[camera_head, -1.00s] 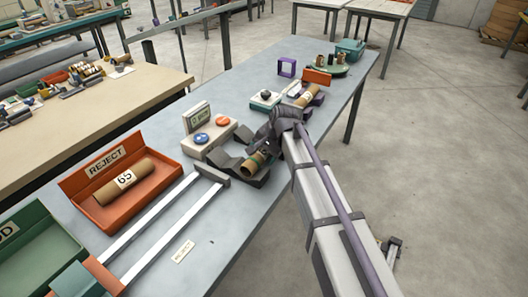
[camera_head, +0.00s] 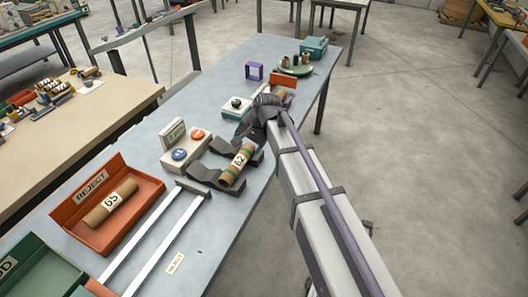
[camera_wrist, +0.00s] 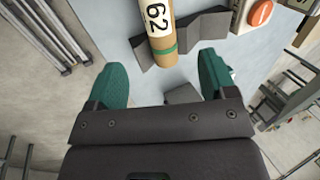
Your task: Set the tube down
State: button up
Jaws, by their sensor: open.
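A brown cardboard tube (camera_head: 237,165) with a green band and the label "62" rests tilted in a dark grey V-shaped cradle (camera_head: 204,173) on the grey-blue table. In the wrist view the tube (camera_wrist: 161,22) lies ahead of my gripper (camera_wrist: 166,75), its green-banded end apart from the fingers. The two green fingers are spread wide with nothing between them. In the head view my gripper (camera_head: 262,112) is above and beyond the cradle, partly hidden by my wrist, near another brown tube (camera_head: 281,95).
A control box (camera_head: 188,152) with blue and orange buttons stands left of the cradle. An orange REJECT tray (camera_head: 78,216) holds a tube (camera_head: 110,203) marked 65. A green turntable (camera_head: 295,68) stands at the far end.

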jog(key=s+d+n+g+h, duration=0.1)
jog(key=s+d+n+h, duration=0.1)
jog(key=s+d, duration=0.6)
jog(key=s+d+f+n+g+h, duration=0.1)
jog(key=s+d+n, duration=0.2)
jog(key=s+d, duration=0.5)
jog(key=s, duration=0.5)
jog(key=shift+s+f+n+h, duration=0.2)
jog(key=shift+s+n+h, duration=0.2)
jog(key=shift+d, duration=0.1)
